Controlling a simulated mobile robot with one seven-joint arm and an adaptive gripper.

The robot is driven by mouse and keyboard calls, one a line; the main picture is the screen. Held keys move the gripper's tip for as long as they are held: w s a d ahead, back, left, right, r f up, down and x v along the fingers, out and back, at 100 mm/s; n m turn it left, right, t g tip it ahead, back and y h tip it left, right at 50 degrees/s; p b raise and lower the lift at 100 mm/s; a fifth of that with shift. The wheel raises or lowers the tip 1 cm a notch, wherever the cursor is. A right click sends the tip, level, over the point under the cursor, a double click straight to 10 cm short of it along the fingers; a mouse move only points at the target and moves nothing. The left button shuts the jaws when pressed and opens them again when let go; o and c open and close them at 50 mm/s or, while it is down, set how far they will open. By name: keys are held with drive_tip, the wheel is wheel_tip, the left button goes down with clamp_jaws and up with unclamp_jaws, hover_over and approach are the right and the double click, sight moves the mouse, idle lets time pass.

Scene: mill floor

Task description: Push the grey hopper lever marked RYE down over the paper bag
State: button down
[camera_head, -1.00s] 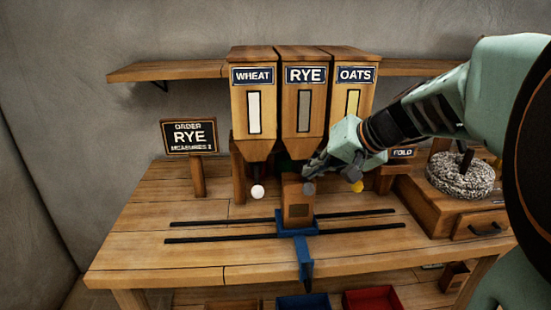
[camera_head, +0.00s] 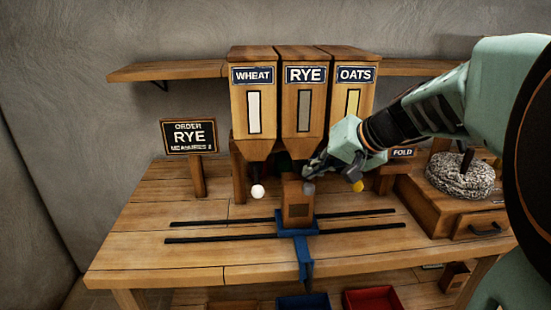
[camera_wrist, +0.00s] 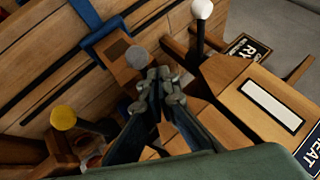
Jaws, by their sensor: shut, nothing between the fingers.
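The RYE hopper (camera_head: 304,95) stands in the middle of three wooden hoppers. Its grey lever knob (camera_head: 309,188) is in front of the brown paper bag's upper right part in the head view. The grey knob (camera_wrist: 135,57) also shows in the wrist view, just beyond my fingertips. The paper bag (camera_head: 298,211) stands upright on a blue carriage (camera_head: 297,231) below the RYE hopper. My gripper (camera_head: 311,170) is shut and empty, just above and behind the grey knob. In the wrist view its fingertips (camera_wrist: 160,88) are together; whether they touch the lever I cannot tell.
A white knob (camera_head: 258,192) is left of the bag and a yellow knob (camera_head: 358,186) right of it. Two black rails (camera_head: 200,239) cross the table. An order sign (camera_head: 188,136) stands left, a millstone (camera_head: 462,175) on a drawer box right.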

sight(314, 190)
drive_tip(key=shift+f+b, duration=0.4)
drive_tip(key=shift+b, duration=0.15)
drive_tip(key=shift+f+b, duration=2.55)
drive_tip(key=shift+b, duration=0.1)
idle(2.0)
idle(0.6)
drive_tip(key=shift+r+p, duration=2)
drive_tip(key=shift+r, duration=1.05)
drive_tip(key=shift+r+p, duration=1.55)
drive_tip(key=shift+r, duration=0.9)
